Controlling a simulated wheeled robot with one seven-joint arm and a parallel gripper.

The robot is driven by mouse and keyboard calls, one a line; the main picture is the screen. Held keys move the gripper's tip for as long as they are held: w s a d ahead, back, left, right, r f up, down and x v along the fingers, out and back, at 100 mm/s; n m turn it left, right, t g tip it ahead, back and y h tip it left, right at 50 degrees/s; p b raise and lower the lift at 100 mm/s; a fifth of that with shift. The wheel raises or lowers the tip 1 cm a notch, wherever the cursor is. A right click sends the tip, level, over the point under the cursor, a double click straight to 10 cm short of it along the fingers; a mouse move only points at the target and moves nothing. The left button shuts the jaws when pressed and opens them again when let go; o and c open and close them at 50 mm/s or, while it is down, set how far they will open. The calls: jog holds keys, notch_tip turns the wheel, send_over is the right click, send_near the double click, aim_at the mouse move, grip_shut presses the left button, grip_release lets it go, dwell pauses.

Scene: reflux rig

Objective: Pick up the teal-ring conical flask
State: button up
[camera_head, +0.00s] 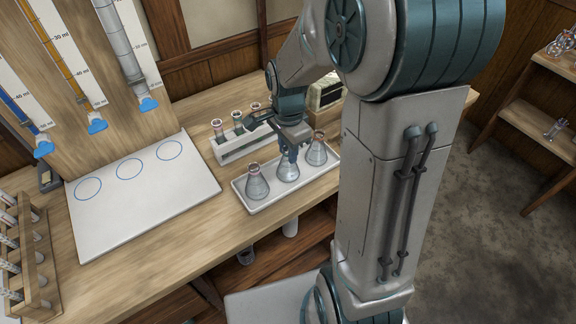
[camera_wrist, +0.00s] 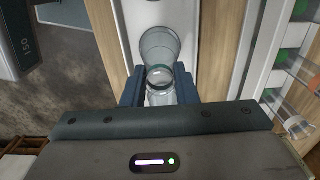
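Three clear conical flasks stand in a row on a white tray (camera_head: 262,207) in the head view. My gripper (camera_head: 289,153) points down at the middle flask (camera_head: 288,172), with its fingers at the neck and hiding the ring there. The left flask (camera_head: 257,187) and the right flask (camera_head: 317,155) have reddish necks. In the wrist view, my gripper (camera_wrist: 160,92) has a finger on each side of clear glass. A teal band (camera_wrist: 158,68) shows just ahead, below a rounded glass body (camera_wrist: 159,45). Whether the fingers press on the glass is unclear. The middle flask appears to be on the tray.
A white rack (camera_head: 240,147) with several tubes stands close behind the tray. A small box-like device (camera_head: 325,92) is behind on the right. A white board (camera_head: 140,205) with blue circles lies to the left. A wooden tube rack (camera_head: 35,265) stands at the far left.

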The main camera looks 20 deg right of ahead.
grip_shut()
jog(key=shift+r, duration=0.25)
